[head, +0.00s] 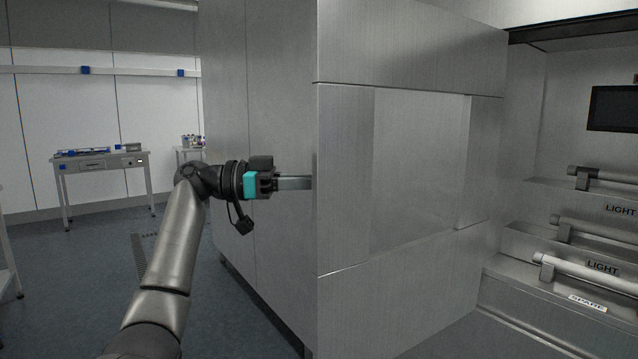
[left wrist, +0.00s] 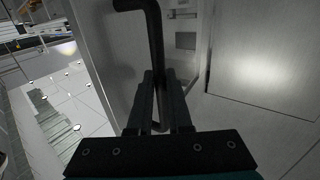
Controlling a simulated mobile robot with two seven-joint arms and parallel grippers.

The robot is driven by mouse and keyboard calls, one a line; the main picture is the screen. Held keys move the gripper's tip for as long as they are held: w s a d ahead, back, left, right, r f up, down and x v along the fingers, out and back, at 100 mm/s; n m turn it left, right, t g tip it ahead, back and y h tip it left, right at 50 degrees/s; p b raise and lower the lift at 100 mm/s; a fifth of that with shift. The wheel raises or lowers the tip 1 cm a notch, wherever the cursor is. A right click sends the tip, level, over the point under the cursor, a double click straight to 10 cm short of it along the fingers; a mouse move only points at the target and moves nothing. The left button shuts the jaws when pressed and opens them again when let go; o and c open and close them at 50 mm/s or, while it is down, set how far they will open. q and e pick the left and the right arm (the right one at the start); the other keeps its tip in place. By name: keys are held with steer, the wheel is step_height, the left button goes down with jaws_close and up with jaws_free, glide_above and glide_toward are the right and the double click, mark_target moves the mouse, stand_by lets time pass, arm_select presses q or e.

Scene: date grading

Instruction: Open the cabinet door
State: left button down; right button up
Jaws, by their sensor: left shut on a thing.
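The cabinet (head: 410,45) is a large brushed-metal block in the middle of the head view. Its face has a middle panel with a paler, smooth rectangle (head: 418,165). My left gripper (head: 300,183) reaches to the vertical corner of the cabinet from the left, and its fingertips are hidden at that corner. In the left wrist view, a black bar handle (left wrist: 155,35) stands in front of a pale door panel (left wrist: 115,60) and runs down between the fingers (left wrist: 160,85), which are shut on it. The handle is hidden in the head view. I cannot tell how far the door stands open.
Shelves with light bars (head: 585,268) and a dark screen (head: 613,108) are at the right. A metal table (head: 104,162) stands far left, with a smaller one behind the cabinet. The floor (head: 75,290) at the left is mostly free.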

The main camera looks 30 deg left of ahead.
stand_by(0.4)
arm_select(q)
steer(key=c, duration=1)
jaws_free()
steer(key=shift+w+d, duration=0.15)
steer(key=shift+o, duration=0.8)
steer(key=v, duration=1.5)
